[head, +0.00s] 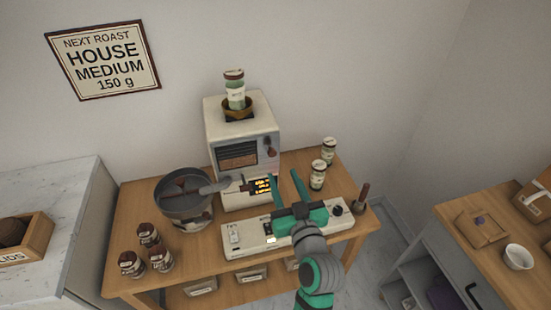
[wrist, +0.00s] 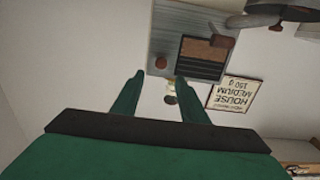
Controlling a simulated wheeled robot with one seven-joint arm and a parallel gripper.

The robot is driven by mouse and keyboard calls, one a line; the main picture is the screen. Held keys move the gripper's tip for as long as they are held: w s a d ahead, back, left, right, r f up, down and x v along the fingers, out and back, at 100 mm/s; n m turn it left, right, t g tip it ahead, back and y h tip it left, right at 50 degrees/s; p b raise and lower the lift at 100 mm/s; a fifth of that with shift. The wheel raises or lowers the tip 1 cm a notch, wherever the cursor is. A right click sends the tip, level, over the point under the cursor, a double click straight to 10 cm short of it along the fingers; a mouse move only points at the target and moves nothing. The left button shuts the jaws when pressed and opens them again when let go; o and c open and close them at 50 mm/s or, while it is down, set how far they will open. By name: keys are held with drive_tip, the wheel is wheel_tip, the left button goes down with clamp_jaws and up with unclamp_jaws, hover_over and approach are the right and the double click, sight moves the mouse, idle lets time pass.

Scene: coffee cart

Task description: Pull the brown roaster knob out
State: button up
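The cream roaster (head: 215,140) stands at the back of the wooden cart. Its brown knob (head: 271,153) is on the front face, right of the dark window. In the wrist view, which is upside down, the round brown knob (wrist: 161,62) shows between and just beyond my fingertips. My gripper (head: 284,176) is open and empty, its two green fingers pointing at the roaster front, below the knob in the head view. The gripper also shows in the wrist view (wrist: 160,77). The fingers look apart from the knob; the exact gap is hard to tell.
A grey pot (head: 185,205) with a long handle stands left of the roaster. Brown-lidded jars (head: 148,235) are at front left, and green-labelled jars (head: 318,174) at right. A white control panel (head: 245,238) lies under my gripper. A jar (head: 235,92) sits atop the roaster.

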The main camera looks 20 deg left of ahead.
sight(272, 154)
drive_tip(key=x, duration=0.9)
drive_tip(key=shift+s+a, duration=0.15)
clamp_jaws()
